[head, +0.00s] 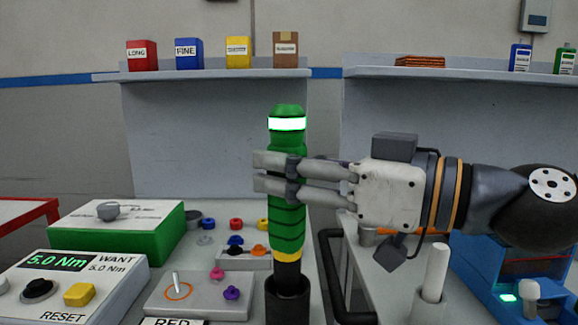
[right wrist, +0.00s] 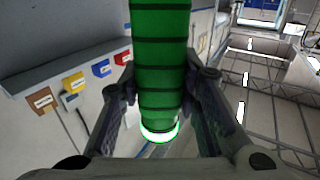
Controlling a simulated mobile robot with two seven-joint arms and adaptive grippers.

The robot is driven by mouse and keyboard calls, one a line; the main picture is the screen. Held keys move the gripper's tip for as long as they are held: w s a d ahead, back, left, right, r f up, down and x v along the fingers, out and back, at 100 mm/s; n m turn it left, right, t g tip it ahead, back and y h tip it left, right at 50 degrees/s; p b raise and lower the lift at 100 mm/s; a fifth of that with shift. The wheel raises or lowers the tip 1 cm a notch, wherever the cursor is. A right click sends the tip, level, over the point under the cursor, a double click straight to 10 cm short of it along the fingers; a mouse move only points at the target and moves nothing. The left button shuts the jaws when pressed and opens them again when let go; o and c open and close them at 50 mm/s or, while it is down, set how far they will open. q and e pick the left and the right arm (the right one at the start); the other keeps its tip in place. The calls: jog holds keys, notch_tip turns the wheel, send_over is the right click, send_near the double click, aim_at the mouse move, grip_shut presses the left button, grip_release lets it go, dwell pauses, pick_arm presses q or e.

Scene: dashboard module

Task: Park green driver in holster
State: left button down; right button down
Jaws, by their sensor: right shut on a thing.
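The green driver (head: 287,220) stands upright in the middle of the head view, with a lit white ring near its top and a yellow band low down. Its dark lower end is in the mouth of the dark cylindrical holster (head: 287,303); how deep it sits is hidden. My right gripper (head: 272,174) comes from the right and is shut around the driver's upper body. In the right wrist view, the driver (right wrist: 162,70) lies between both fingers. My left gripper is not in view.
A green box (head: 125,240) and a torque display box reading 5.0 Nm (head: 75,285) stand at the left. A grey plate (head: 200,296) with small coloured knobs lies left of the holster. A white post (head: 435,270) and blue device (head: 500,270) stand at the right.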

jog(key=shift+f, duration=0.55)
dwell(0.8)
jog(key=c, duration=1.1)
grip_release()
jog(key=shift+f, duration=0.1)
jog(key=v, duration=1.2)
